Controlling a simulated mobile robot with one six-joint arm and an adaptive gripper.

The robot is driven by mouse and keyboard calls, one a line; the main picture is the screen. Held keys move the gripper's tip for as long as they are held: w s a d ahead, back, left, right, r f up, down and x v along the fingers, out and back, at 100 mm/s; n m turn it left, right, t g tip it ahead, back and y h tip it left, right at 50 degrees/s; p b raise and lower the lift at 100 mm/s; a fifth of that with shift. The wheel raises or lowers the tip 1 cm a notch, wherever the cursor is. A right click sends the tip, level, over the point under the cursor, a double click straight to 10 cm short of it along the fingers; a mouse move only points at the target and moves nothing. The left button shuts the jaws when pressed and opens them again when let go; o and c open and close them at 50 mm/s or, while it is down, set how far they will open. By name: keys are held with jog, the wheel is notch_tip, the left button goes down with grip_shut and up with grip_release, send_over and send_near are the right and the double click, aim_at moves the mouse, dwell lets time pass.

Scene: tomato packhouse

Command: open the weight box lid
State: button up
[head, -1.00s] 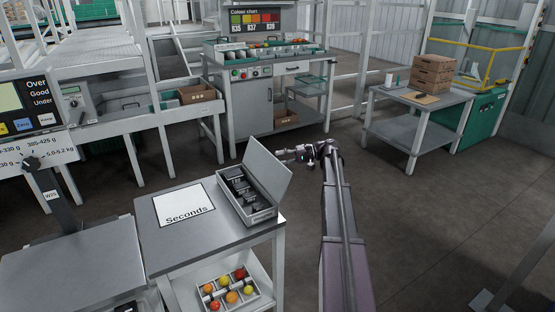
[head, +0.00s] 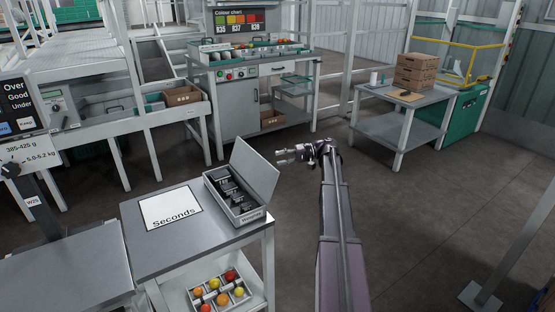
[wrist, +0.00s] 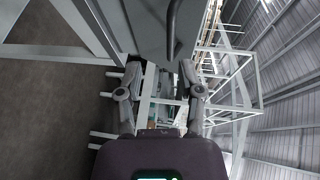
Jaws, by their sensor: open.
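The grey weight box (head: 235,204) stands on the small table at lower centre in the head view. Its lid (head: 254,168) is up and tilted back to the right, and several dark weights show inside. My gripper (head: 280,157) is just right of the raised lid in the head view, apart from the box as far as I can tell. In the wrist view my gripper (wrist: 160,82) has its two fingers spread with nothing between them. A grey panel with a dark curved handle (wrist: 172,30) shows beyond the fingertips; I cannot tell for certain that it is the lid.
The table (head: 140,247) also bears a white "Seconds" sheet (head: 170,207). A tray of tomatoes (head: 218,291) sits on its lower shelf. A bench with cartons (head: 412,97) stands at the back right. The floor (head: 430,210) right of my arm is clear.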

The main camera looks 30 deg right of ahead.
jog(key=s+d+f+b, duration=0.1)
jog(key=s+d, duration=0.2)
jog(key=d, duration=0.4)
jog(key=shift+d, duration=0.35)
dwell(0.8)
jog(key=shift+f, duration=0.1)
dwell(0.7)
